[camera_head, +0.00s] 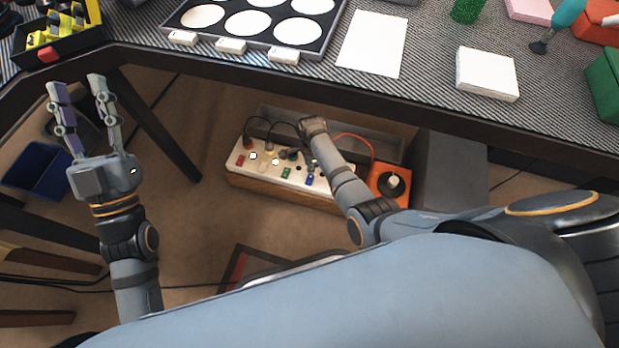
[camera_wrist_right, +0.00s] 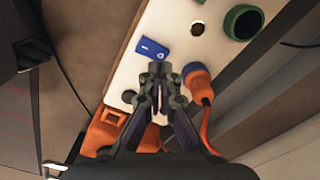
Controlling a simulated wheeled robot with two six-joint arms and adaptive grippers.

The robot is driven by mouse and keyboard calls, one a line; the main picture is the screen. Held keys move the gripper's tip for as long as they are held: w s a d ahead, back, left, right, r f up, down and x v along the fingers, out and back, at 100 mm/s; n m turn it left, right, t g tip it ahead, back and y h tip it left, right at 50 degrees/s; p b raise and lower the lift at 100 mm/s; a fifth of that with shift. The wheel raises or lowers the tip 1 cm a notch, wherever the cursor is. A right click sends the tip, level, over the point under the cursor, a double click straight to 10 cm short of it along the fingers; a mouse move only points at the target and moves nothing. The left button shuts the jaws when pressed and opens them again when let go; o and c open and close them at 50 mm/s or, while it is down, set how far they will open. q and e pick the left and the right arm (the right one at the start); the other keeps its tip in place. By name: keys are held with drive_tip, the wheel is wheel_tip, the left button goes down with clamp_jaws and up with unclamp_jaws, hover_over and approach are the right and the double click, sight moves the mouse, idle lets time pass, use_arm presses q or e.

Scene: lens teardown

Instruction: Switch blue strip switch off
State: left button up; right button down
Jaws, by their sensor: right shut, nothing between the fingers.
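The white power strip (camera_head: 262,172) lies low under the table with several coloured switches. Its blue switch (camera_head: 309,181) shows beside my right arm. In the right wrist view the blue switch (camera_wrist_right: 152,50) carries white marks, and which side is pressed down I cannot tell. My right gripper (camera_wrist_right: 160,70) is shut and empty, its fingertips just below the blue switch in the picture; contact is unclear. In the head view its fingers are largely hidden by the arm. My left gripper (camera_head: 76,86) is open and empty, far left of the strip.
An orange plug (camera_wrist_right: 197,76) with a cable sits close right of my right fingers, and a green round socket (camera_wrist_right: 243,22) is farther up. An orange box with a knob (camera_head: 391,184) stands right of the strip. The table edge (camera_head: 330,72) runs above, with a grey tray (camera_head: 385,149) behind.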

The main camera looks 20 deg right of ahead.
sight(311, 177)
drive_tip(key=shift+r, duration=0.25)
drive_tip(key=shift+r+p, duration=0.2)
drive_tip(key=shift+p, duration=0.3)
drive_tip(key=shift+r, duration=0.2)
use_arm(q)
drive_tip(key=shift+w+f+n+g+y, duration=0.55)
drive_tip(key=shift+w+f+g, duration=1.1)
drive_tip(key=shift+f+g, duration=4.55)
use_arm(e)
drive_tip(key=shift+r+p, duration=0.2)
drive_tip(key=shift+p, duration=0.25)
drive_tip(key=shift+r, duration=0.15)
drive_tip(key=shift+r+p, duration=0.2)
drive_tip(key=shift+p, duration=0.2)
drive_tip(key=shift+r, duration=0.1)
use_arm(q)
drive_tip(key=s+f+g, duration=0.1)
drive_tip(key=s+f, duration=0.2)
drive_tip(key=f, duration=0.6)
drive_tip(key=s+f+g, duration=0.2)
drive_tip(key=s+f, duration=0.2)
drive_tip(key=f, duration=0.6)
drive_tip(key=shift+d+p, duration=0.25)
drive_tip(key=shift+p, duration=0.2)
use_arm(e)
drive_tip(key=shift+r, duration=0.25)
use_arm(q)
drive_tip(key=shift+w+f, duration=0.1)
